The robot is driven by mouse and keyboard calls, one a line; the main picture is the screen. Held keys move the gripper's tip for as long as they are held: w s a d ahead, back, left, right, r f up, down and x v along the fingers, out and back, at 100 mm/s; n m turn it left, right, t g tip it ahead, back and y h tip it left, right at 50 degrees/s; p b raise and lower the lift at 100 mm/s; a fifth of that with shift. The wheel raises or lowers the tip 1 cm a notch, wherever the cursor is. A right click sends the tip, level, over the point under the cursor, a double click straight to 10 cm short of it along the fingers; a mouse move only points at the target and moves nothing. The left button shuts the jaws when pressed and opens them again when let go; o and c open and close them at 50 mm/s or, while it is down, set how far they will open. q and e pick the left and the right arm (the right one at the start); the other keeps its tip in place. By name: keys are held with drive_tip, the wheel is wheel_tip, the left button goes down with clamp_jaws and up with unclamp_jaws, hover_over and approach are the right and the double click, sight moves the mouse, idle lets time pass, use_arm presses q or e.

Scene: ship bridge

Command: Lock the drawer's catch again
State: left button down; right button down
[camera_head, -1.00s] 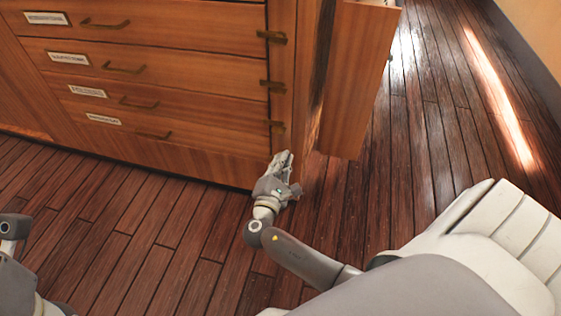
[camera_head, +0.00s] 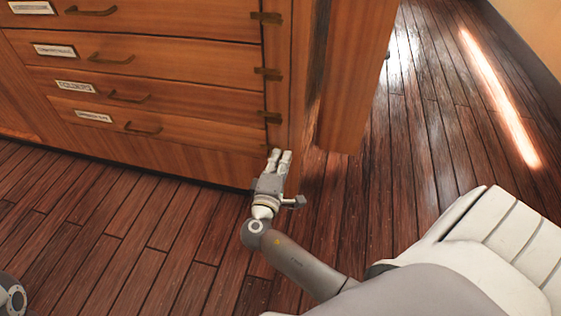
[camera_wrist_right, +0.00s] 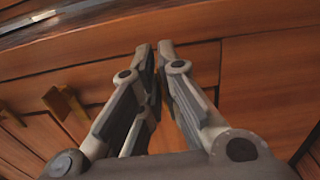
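The wooden drawer cabinet (camera_head: 190,95) fills the upper left of the head view, and its drawer fronts look closed. Brass catches sit at their right ends: an upper (camera_head: 266,17), a middle (camera_head: 268,73) and a lower one (camera_head: 272,117), all lying roughly sideways. I cannot tell which is the task's catch. My right gripper (camera_head: 280,154) is low at the cabinet's right corner, below the lower catch, fingers toward the wood. In the wrist view its fingertips (camera_wrist_right: 155,48) are close together with nothing visible between them; a brass catch (camera_wrist_right: 65,104) shows left of them. My left gripper is out of view.
A wooden panel (camera_head: 357,75) sticks out right of the catches, close to my right gripper. The plank floor (camera_head: 110,215) is clear in front. Drawer handles (camera_head: 128,97) project from the fronts. A wall (camera_head: 535,40) stands at the far right.

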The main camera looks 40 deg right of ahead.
drive_tip(key=shift+a+f, duration=0.1)
drive_tip(key=shift+f, duration=0.05)
idle(0.4)
drive_tip(key=c, duration=1.7)
unclamp_jaws()
drive_tip(key=shift+o, duration=0.2)
drive_tip(key=v, duration=1.2)
